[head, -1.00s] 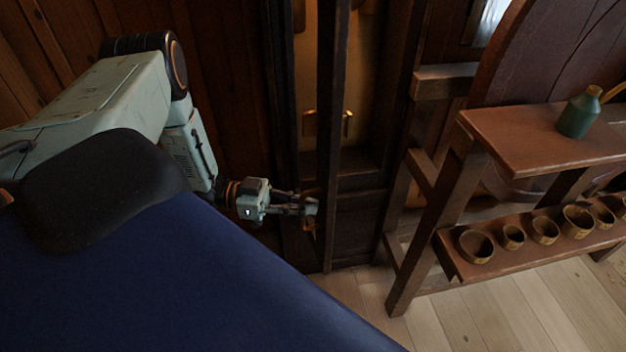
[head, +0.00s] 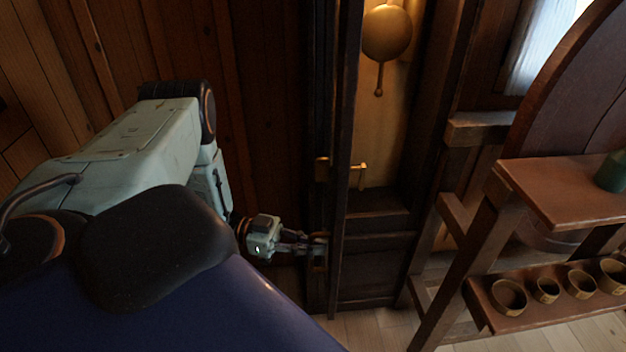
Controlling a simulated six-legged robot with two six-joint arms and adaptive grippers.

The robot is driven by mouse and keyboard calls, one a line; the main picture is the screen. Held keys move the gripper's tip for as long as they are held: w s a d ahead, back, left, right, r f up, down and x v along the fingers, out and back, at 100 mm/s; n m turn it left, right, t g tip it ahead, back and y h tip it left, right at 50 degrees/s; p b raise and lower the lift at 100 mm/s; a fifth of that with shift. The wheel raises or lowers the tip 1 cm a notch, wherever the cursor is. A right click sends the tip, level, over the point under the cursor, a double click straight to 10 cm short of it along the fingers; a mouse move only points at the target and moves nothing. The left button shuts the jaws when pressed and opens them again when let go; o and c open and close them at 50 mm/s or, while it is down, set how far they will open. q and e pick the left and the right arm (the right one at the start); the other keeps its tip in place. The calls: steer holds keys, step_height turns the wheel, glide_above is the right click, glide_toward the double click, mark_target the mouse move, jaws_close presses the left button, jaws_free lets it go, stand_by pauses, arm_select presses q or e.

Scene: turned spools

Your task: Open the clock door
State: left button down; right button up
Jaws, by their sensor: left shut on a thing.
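The tall dark clock case (head: 375,270) stands at the picture's middle. Its narrow door (head: 346,130) stands ajar and shows nearly edge-on. The brass pendulum bob (head: 387,35) hangs inside the case, to the right of the door. Brass fittings (head: 360,168) show on both sides of the door's edge. My left gripper (head: 318,245) is low at the door's left side, shut on the door near a small brass part. The fingertips are dark and small, so the exact grip is hard to see. My right gripper is not in view.
A wooden bench (head: 560,190) stands close on the right, with a green bottle (head: 612,172) on top and several small turned cups (head: 510,296) on its lower shelf. A plank wall (head: 265,110) is behind my left arm. Some pale floor shows below the clock.

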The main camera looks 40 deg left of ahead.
arm_select(q)
steer(key=shift+w, duration=0.1)
steer(key=c, duration=1.7)
jaws_free()
steer(key=v, duration=1.2)
